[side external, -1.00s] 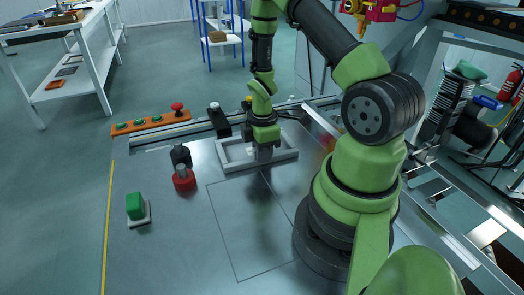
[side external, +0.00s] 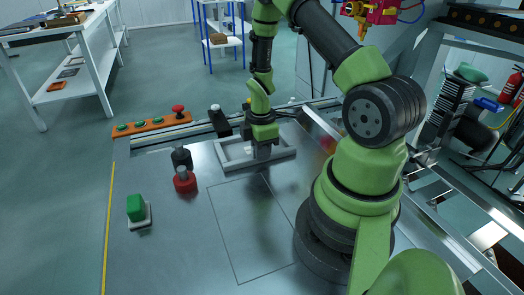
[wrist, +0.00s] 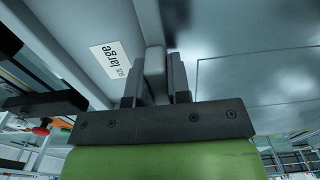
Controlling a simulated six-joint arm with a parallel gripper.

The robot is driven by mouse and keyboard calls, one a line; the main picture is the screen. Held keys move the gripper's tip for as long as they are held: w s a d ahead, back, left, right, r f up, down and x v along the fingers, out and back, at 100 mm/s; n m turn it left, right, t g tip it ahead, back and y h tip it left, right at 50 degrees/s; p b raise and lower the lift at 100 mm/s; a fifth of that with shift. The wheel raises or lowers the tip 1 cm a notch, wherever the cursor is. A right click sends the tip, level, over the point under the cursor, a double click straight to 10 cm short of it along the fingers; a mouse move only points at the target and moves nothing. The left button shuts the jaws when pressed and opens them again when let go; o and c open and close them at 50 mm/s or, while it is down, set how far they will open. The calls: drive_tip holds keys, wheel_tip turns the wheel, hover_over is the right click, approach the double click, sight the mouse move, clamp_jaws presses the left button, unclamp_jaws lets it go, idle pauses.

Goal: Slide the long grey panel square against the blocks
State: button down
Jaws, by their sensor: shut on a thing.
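The long grey panel (side external: 228,164) is a shallow rectangular frame with raised rims, lying on the metal table. My gripper (side external: 262,155) is down at its near rim, right of the middle. In the wrist view, my gripper (wrist: 156,68) has a finger on each side of a narrow grey part of the panel (wrist: 153,60) and is shut on it. A white label reading "large" (wrist: 117,62) shows beside the fingers. A dark block (side external: 220,122) stands at the panel's far left corner; I cannot tell whether they touch. The other blocks are not clearly identifiable.
A black-topped post (side external: 181,157) and a red round fixture (side external: 184,180) stand left of the panel. A green button box (side external: 137,209) is farther left. An orange button strip (side external: 150,124) lies at the back left. The outlined table area (side external: 245,225) in front is clear.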

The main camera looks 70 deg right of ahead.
drive_tip(key=shift+w+d, duration=0.65)
drive_tip(key=shift+w+d, duration=0.3)
drive_tip(key=c, duration=1)
unclamp_jaws()
